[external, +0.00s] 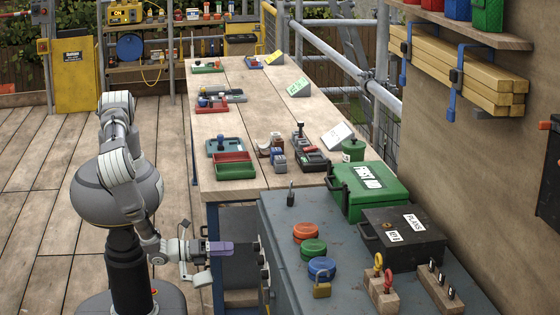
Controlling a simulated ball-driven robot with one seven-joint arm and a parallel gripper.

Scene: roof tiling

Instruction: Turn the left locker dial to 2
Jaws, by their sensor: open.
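The locker is the grey-blue cabinet (277,228) at the front right. Its front is seen almost edge-on. Several small dark knobs, which look like the dials (257,249), stick out along that front edge. I cannot read their numbers or pointers, nor tell for sure which is the left dial. My gripper (232,248), with purple on its fingers, is level and points right at the knob farthest from the camera. It is open, with a small gap to the knob as far as I can see. The fingertips are small against the dark background.
On the cabinet top stand orange, green and blue round containers (312,248), padlocks, a green first aid box (368,190) and a black case (405,237). Behind it, a long wooden bench (260,95) holds trays and small parts. The plank floor (50,200) at left is clear.

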